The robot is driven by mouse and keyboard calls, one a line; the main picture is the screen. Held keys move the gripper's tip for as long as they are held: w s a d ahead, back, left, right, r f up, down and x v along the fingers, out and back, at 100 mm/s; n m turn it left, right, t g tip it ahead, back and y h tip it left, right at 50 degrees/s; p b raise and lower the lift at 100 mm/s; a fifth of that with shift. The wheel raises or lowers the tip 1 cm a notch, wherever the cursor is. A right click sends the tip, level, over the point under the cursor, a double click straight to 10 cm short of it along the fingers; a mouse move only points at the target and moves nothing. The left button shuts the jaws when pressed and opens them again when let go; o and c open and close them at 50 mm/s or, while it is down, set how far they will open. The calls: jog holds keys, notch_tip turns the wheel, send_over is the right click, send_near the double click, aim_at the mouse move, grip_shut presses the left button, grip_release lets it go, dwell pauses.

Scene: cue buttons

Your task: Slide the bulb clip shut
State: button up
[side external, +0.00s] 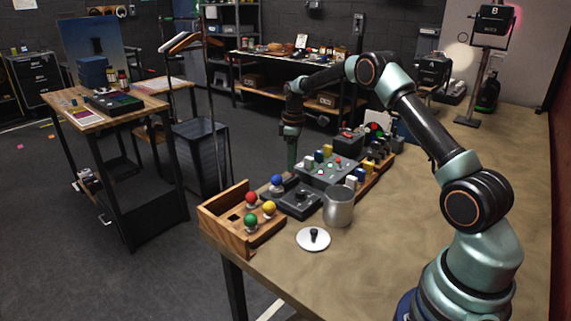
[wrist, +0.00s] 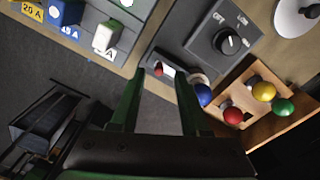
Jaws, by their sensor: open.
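In the wrist view, my gripper (wrist: 159,76) is open and empty, its green fingers apart. Between and just beyond the fingertips is a small pale slot with a red knob (wrist: 158,70) on a dark grey block, which looks like the bulb clip's slider. A blue bulb (wrist: 203,95) sits in a pale collar beside it, close to the right finger. In the side view, the blue bulb (side external: 277,181) stands at the left end of the dark block, and my gripper (side external: 291,165) hangs fingers down behind it. Whether the clip is open is too small to tell.
A dial box (side external: 300,201) adjoins the block. A wooden tray (side external: 262,238) with red, yellow and green bulbs sits at the table corner. A metal pot (side external: 338,207), a round lid (side external: 313,241) and a fuse panel (side external: 325,174) are nearby. The table's right side is clear.

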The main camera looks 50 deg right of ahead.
jog(key=shift+f, duration=1)
grip_shut()
dwell(0.8)
